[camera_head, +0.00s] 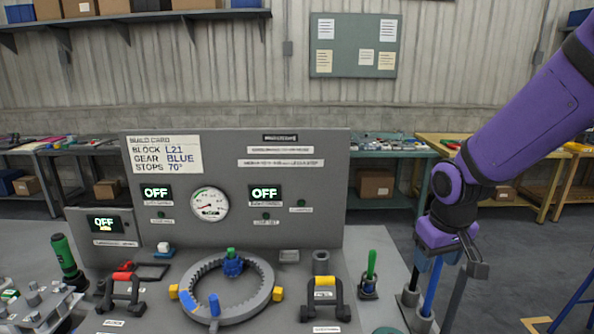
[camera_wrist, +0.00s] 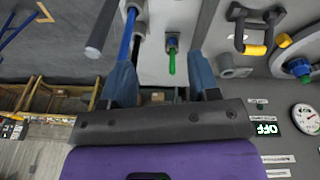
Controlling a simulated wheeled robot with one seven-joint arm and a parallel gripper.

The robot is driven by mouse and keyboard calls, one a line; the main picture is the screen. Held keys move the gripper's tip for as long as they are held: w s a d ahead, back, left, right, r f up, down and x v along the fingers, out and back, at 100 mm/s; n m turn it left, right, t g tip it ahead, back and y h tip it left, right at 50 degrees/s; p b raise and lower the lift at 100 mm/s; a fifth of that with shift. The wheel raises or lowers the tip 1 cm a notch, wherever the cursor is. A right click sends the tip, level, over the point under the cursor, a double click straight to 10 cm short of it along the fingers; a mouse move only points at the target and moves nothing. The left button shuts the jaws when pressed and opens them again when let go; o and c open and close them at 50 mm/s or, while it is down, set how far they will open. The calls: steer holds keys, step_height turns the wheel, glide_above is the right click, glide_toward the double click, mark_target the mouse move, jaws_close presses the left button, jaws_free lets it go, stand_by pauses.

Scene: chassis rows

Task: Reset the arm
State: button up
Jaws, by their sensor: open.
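My purple arm (camera_head: 520,115) reaches in from the upper right in the head view, with its wrist bent downward. My gripper (camera_head: 436,264) hangs over the right end of the bench, near a blue rod (camera_head: 431,290). In the wrist view, my gripper (camera_wrist: 163,80) shows two blue fingers spread wide, with nothing held between them. The blue rod (camera_wrist: 127,35) appears beyond the left finger, and a green rod (camera_wrist: 172,62) stands beyond the gap. I cannot tell whether a finger touches the blue rod.
A grey panel (camera_head: 290,195) with a gauge and displays reading OFF stands behind the bench. In front lie a toothed ring (camera_head: 262,305), a yellow-topped handle (camera_head: 325,285), a red-topped handle (camera_head: 123,278) and a dark green cylinder (camera_head: 64,255). Open floor (camera_head: 520,240) lies to the right.

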steer(key=s+d+r+m+t, duration=0.2)
steer(key=s+d+r+t, duration=0.1)
steer(key=s+r, duration=1.3)
steer(key=shift+s+d, duration=0.2)
steer(key=shift+s, duration=0.65)
stand_by(0.7)
